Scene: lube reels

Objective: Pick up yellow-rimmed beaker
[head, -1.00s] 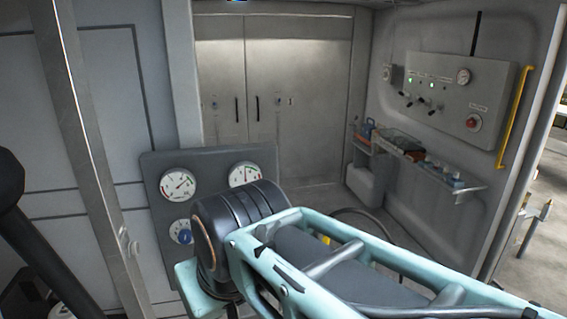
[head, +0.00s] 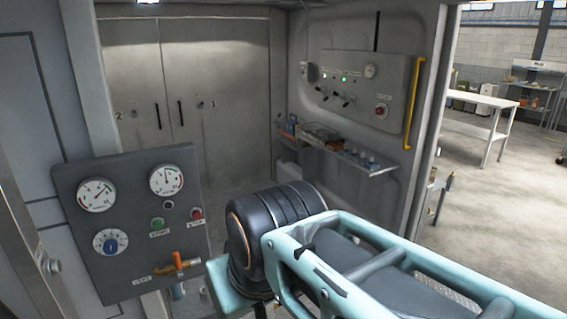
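I cannot make out a yellow-rimmed beaker in the head view. Small items stand on the wall shelf (head: 380,170), several of them bluish, but they are too small to tell apart. My gripper is not in view. A teal arm frame with a thick black joint, which is mine, fills the lower right and hides what lies behind it.
A gauge panel (head: 125,265) with an orange valve handle (head: 180,265) stands at left front. Grey double doors (head: 180,80) close the back. A control box (head: 360,90) and yellow handrail (head: 414,105) are on the right wall. Open floor (head: 500,220) and a white table (head: 482,101) lie beyond.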

